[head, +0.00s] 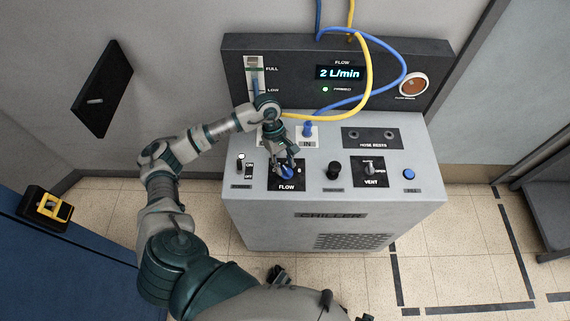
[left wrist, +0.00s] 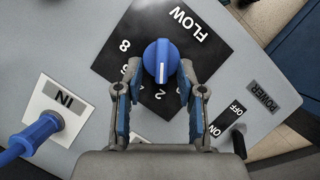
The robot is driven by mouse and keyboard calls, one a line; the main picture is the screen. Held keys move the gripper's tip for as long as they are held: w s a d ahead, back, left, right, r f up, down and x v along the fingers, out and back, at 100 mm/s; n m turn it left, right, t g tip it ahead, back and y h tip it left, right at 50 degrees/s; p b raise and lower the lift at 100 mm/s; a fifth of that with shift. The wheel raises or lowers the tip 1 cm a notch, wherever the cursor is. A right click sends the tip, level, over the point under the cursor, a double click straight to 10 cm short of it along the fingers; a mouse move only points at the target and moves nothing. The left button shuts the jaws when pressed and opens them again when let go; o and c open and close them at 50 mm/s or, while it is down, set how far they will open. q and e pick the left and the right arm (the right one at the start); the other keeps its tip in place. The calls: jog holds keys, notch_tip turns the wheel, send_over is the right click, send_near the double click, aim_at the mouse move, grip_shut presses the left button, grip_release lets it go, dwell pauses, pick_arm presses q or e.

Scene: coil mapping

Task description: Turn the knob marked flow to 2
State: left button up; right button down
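The blue flow knob (left wrist: 161,60) sits on a black plate marked FLOW with numbers around it. Its white pointer line points toward the lower edge of the left wrist view, near the 2. In the head view the knob (head: 288,173) is partly hidden by my left gripper (head: 287,165). The left gripper (left wrist: 158,72) is open, with its fingertips on either side of the knob and visible gaps between them and it. The flow display (head: 340,73) reads 2 L/min.
The chiller top also carries a power switch (head: 240,162), a black knob (head: 334,169), a vent knob (head: 371,168) and a blue button (head: 409,174). A blue hose plug (left wrist: 38,132) stands in the IN port. Yellow and blue hoses (head: 366,60) loop across the back panel.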

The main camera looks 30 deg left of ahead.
pick_arm(q)
jog(key=shift+a, duration=0.1)
jog(key=v, duration=1.1)
jog(key=shift+w+a+r, duration=0.15)
jog(key=shift+a+r, duration=0.15)
jog(key=shift+a, duration=0.1)
jog(key=shift+d, duration=0.15)
